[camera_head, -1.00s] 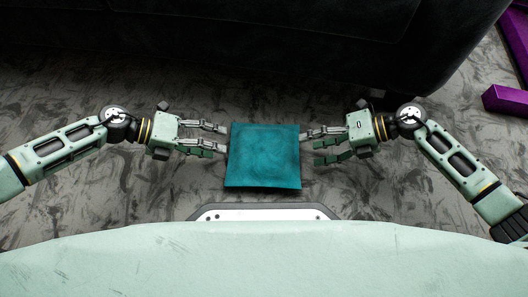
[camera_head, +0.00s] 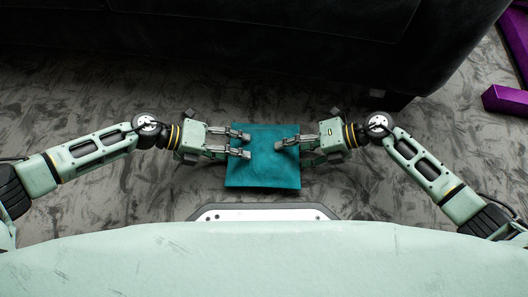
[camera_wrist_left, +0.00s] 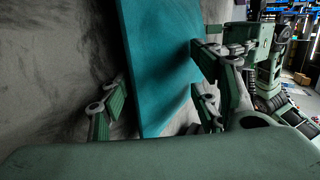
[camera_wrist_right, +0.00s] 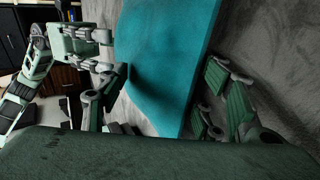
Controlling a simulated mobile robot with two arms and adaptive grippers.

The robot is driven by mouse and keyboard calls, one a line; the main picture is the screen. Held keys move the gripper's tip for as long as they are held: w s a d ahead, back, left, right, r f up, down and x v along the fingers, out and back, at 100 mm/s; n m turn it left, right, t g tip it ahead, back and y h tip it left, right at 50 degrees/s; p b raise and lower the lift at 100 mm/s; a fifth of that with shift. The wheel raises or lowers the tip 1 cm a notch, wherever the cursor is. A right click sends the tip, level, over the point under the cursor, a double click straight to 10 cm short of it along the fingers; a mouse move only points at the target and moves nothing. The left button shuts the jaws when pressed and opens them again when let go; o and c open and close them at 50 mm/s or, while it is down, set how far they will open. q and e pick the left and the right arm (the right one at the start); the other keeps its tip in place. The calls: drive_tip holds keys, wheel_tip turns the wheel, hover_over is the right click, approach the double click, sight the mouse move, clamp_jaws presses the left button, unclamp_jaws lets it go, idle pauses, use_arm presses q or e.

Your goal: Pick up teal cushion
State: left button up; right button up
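The teal cushion (camera_head: 264,171) lies flat and square to me in the middle of the head view. My left gripper (camera_head: 239,143) reaches over its left edge and my right gripper (camera_head: 288,143) over its right edge. In the left wrist view, the cushion (camera_wrist_left: 162,60) passes between parted fingers, with a gap on the floor side. In the right wrist view, the cushion (camera_wrist_right: 165,60) also stands between spread fingers. Both grippers are open around the cushion's edges. The fingers below it are hidden in the head view.
A dark sofa (camera_head: 250,55) runs along the back, behind the cushion. A purple block (camera_head: 506,101) lies at the far right. The grey patterned floor (camera_head: 110,190) is clear around the cushion.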

use_arm(q)
drive_tip(key=shift+a+f, duration=0.1)
drive_tip(key=shift+f, duration=0.1)
drive_tip(key=c, duration=0.6)
use_arm(e)
drive_tip(key=c, duration=0.7)
use_arm(q)
drive_tip(key=shift+c, duration=0.2)
use_arm(e)
drive_tip(key=shift+a+r, duration=0.1)
